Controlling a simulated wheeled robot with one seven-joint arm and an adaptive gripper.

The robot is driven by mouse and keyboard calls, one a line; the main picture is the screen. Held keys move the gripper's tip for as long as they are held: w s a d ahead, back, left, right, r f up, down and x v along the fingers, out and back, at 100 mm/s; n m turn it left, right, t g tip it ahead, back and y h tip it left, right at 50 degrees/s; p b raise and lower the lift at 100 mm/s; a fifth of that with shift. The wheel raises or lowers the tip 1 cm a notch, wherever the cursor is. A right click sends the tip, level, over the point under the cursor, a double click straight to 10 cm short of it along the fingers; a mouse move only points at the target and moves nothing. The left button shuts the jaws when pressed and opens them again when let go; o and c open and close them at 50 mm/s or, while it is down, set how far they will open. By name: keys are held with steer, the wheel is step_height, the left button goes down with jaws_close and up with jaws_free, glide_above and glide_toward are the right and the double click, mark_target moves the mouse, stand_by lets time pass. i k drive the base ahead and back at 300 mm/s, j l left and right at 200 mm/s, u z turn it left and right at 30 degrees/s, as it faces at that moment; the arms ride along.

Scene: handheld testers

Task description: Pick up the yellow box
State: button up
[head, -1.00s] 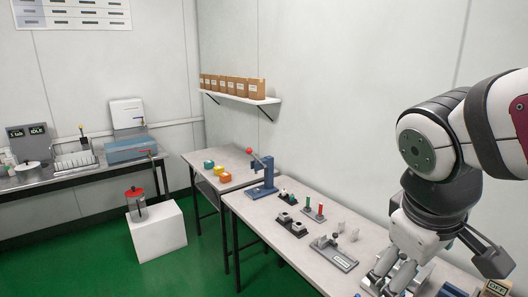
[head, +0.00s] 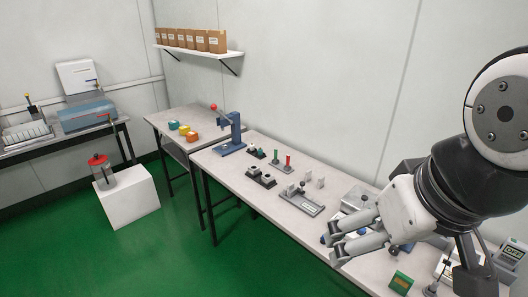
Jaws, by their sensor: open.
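The small yellow box (head: 184,130) sits on the far table (head: 163,117) against the back wall, between a teal box (head: 173,124) and an orange box (head: 193,138). My gripper (head: 332,243) is in the lower right of the head view, over the front part of the long table. Its fingers are apart and nothing is between them. It is far from the yellow box, with much of the long table between them.
A blue lever press (head: 232,135) stands at the long table's far end, near the boxes. Several testers, such as a grey fixture (head: 302,199), line this table (head: 262,203). A white pedestal (head: 127,198) stands on the open green floor (head: 150,250).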

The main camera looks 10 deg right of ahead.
mark_target(186, 129)
steer(key=z, duration=0.2)
steer(key=k+j+z, duration=0.1)
steer(key=j, duration=0.2)
steer(key=i+j, duration=0.55)
steer(key=j, duration=0.15)
steer(key=i+j, duration=0.55)
steer(key=j, duration=0.15)
steer(key=i+j, duration=1.15)
steer(key=j, duration=0.2)
steer(key=i+j, duration=0.55)
steer(key=j, duration=0.15)
